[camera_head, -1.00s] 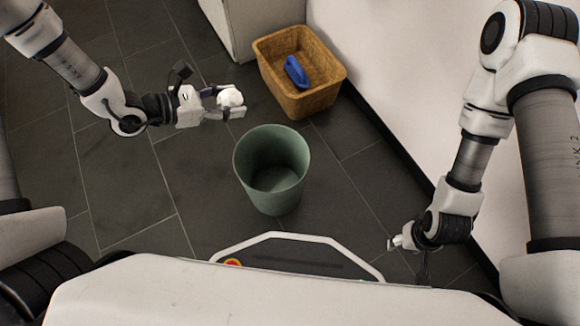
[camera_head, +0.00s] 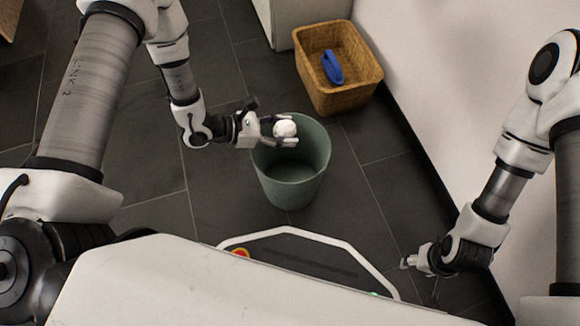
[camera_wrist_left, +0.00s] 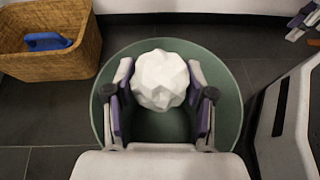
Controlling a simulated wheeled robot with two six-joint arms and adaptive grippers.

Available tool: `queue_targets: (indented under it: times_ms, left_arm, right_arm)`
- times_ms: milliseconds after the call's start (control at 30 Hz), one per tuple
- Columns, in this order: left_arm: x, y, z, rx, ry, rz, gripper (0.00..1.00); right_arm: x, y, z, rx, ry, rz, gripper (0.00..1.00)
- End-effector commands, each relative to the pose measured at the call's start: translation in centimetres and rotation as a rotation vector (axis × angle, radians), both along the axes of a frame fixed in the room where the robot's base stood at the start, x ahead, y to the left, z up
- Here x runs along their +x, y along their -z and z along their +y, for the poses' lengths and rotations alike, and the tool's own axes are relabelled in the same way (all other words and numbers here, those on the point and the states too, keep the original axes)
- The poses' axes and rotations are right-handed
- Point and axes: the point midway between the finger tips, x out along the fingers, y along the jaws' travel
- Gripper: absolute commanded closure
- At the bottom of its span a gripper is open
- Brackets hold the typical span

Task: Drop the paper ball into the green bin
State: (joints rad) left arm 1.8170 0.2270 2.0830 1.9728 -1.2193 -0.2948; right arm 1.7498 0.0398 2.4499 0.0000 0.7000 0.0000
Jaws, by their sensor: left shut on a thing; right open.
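The white crumpled paper ball (camera_head: 285,129) is held between the fingers of my left gripper (camera_head: 283,133), which is shut on it. The green bin (camera_head: 292,190) stands upright on the floor, its open mouth facing up. In the head view the ball and fingers overlap the upper left part of the bin's mouth. In the left wrist view the ball (camera_wrist_left: 160,80) and both fingers appear in front of the bin, whose rim (camera_wrist_left: 236,105) shows around them. My right gripper (camera_head: 410,262) is at the lower right, open and empty, away from the bin.
A brown wicker basket (camera_head: 345,98) with a blue object (camera_head: 332,67) inside stands behind and right of the bin, near the white wall (camera_head: 440,110). A white cabinet (camera_head: 300,20) is at the back. Dark tiled floor left of the bin is clear.

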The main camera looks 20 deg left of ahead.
Motion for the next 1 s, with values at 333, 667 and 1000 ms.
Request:
queue_targets:
  times_ms: [333,667,1000]
  left_arm:
    - [0.0,-0.1,0.0,0.0,0.0,0.0,0.17]
    - [-0.9,-1.0,2.0,0.0,-0.006,0.001,0.17]
    - [-4.1,-3.9,7.9,-0.004,-0.009,-0.003,0.17]
  right_arm:
    - [0.0,-0.1,0.0,0.0,0.0,0.0,0.46]
    - [0.0,-0.1,0.0,0.0,0.0,0.0,0.46]
    - [0.0,-0.1,0.0,0.0,0.0,0.0,0.46]
